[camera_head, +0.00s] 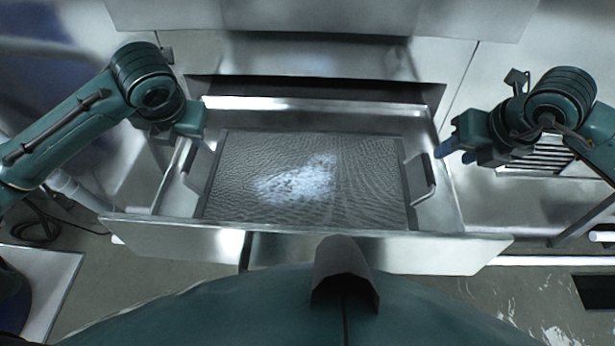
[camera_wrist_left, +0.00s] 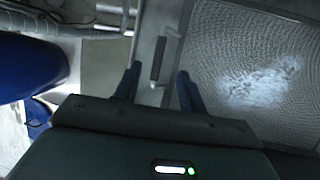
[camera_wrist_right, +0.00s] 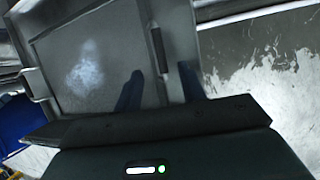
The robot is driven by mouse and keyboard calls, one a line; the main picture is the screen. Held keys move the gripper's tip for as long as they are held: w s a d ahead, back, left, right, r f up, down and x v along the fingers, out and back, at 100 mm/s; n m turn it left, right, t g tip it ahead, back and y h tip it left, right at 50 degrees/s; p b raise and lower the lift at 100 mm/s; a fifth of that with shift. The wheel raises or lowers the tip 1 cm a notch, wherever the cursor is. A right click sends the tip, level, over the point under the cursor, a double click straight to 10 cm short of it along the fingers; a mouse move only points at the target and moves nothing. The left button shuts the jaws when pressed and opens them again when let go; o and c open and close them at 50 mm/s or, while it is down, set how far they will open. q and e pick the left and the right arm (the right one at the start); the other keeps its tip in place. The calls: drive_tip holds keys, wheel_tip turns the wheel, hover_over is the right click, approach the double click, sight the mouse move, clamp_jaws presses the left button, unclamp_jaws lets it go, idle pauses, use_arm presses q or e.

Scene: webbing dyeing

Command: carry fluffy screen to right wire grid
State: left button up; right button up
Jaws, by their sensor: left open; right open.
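The screen (camera_head: 365,190) is a flat grey mesh with a white fluffy patch (camera_head: 298,181) near its middle. It lies in an open metal drawer and has a handle at each side. My left gripper (camera_head: 190,143) is open near the left handle (camera_head: 196,170); in the left wrist view that handle (camera_wrist_left: 158,58) shows between the fingers (camera_wrist_left: 157,82). My right gripper (camera_head: 447,150) is open near the right handle (camera_head: 421,181); in the right wrist view the handle (camera_wrist_right: 157,50) lies between the fingers (camera_wrist_right: 163,88). Neither gripper visibly grips a handle. A slatted metal grid (camera_head: 540,155) is at the right, partly hidden by my right arm.
The drawer's front wall (camera_head: 185,236) and side walls surround the screen closely. The metal cabinet (camera_head: 300,55) rises behind it. A cable (camera_head: 45,228) lies on the floor at the left. The floor at the lower right (camera_head: 530,300) is wet and patchy.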

sight(191, 151)
use_arm(q)
drive_tip(key=x, duration=0.8)
use_arm(e)
drive_tip(key=x, duration=0.8)
use_arm(q)
drive_tip(key=shift+c, duration=0.3)
use_arm(e)
drive_tip(key=shift+c, duration=0.4)
use_arm(q)
clamp_jaws()
use_arm(e)
clamp_jaws()
use_arm(q)
drive_tip(key=shift+a+r, duration=0.1)
use_arm(e)
drive_tip(key=shift+r, duration=0.1)
